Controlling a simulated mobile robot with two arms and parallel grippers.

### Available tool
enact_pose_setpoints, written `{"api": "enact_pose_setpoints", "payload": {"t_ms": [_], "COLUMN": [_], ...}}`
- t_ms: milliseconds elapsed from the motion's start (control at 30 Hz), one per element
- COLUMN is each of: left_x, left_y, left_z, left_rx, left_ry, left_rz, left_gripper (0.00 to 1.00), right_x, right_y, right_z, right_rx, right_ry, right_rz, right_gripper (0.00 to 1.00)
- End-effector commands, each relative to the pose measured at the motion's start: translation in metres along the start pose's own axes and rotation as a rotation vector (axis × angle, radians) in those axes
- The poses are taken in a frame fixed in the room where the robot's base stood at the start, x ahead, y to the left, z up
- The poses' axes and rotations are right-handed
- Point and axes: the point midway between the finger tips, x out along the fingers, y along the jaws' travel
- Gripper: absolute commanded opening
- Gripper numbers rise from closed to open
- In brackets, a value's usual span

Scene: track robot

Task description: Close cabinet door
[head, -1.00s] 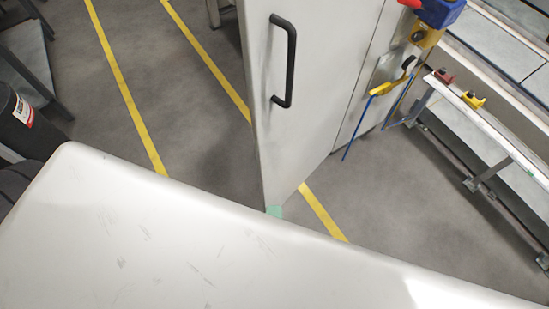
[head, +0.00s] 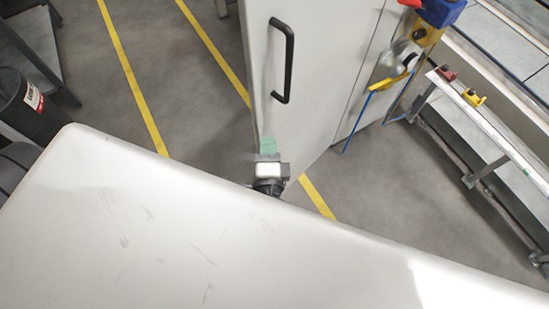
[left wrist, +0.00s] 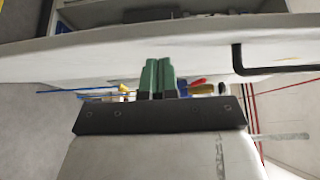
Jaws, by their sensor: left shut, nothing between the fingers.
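The white cabinet door (head: 300,100) stands open in the head view, with its black bar handle (head: 290,60) on the face. In the left wrist view the door (left wrist: 110,58) runs across the picture, with its handle (left wrist: 242,66) at the right. My left gripper (head: 267,147) has green fingertips and overlaps the door's lower left part, below the handle. In the left wrist view its fingers (left wrist: 157,76) are together and empty, in front of the door. I cannot tell whether they touch it. My right gripper is not in view.
A rail bench (head: 500,135) with small red and yellow tools stands at the right. Blue and yellow hand tools (head: 395,80) hang beside the door. A dark bin (head: 30,105) is at the left. Grey floor with yellow lines is clear left of the door.

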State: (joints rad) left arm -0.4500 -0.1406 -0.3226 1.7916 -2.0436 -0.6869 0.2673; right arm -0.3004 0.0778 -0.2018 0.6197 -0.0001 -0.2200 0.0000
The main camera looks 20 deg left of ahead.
Motion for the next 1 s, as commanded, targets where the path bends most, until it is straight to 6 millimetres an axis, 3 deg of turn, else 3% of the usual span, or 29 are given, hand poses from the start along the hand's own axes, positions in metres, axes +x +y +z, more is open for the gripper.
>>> {"api": "enact_pose_setpoints", "payload": {"t_ms": [200,667,867,1000], "left_x": [0.013,0.016,0.032,0.056], "left_y": [-0.001,0.000,0.001,0.001], "left_z": [0.013,0.016,0.034,0.057], "left_rx": [0.001,0.001,0.003,0.006], "left_ry": [0.001,0.006,0.050,0.112], "left_rz": [-0.001,-0.002,-0.005,-0.008], "left_gripper": [0.00,0.00,0.00,0.00], "right_x": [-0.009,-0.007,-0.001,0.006], "right_y": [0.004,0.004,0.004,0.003], "right_z": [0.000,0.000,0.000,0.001], "right_rx": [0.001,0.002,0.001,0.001], "right_ry": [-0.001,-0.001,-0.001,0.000], "right_rz": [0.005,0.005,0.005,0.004], "right_gripper": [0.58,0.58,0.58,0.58]}}
